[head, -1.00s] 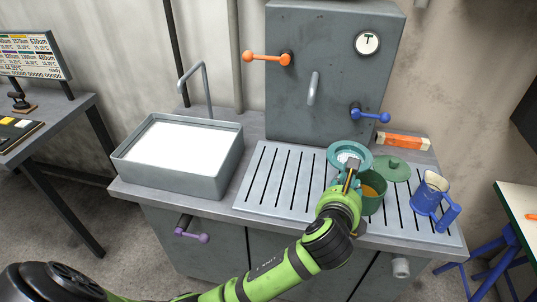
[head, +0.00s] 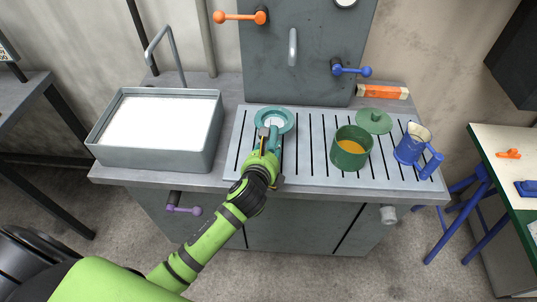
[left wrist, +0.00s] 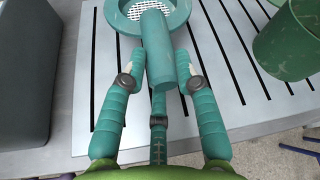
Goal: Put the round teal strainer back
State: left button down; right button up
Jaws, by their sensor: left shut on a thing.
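The round teal strainer (head: 288,122) is above or on the left part of the slotted drainboard (head: 311,176); I cannot tell whether it touches. Its mesh bowl faces up and its handle points toward me. My left gripper (head: 267,140) is shut on the handle. In the left wrist view the strainer's handle (left wrist: 160,52) runs between the fingers of the gripper (left wrist: 160,75). The green pot (head: 351,158) with orange liquid stands to the right on the drainboard, clear of the strainer. My right gripper is not in view.
A grey basin (head: 205,155) with white contents stands left of the drainboard. A green lid (head: 374,121) and a blue jug (head: 409,149) are right of the strainer. A grey cabinet with a spout (head: 292,48) and an orange lever (head: 238,16) rises behind.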

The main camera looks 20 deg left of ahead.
pick_arm(q)
jog(key=shift+a+f, duration=0.15)
jog(key=shift+f, duration=1.95)
jog(key=c, duration=1.2)
grip_release()
jog(key=shift+f, duration=0.1)
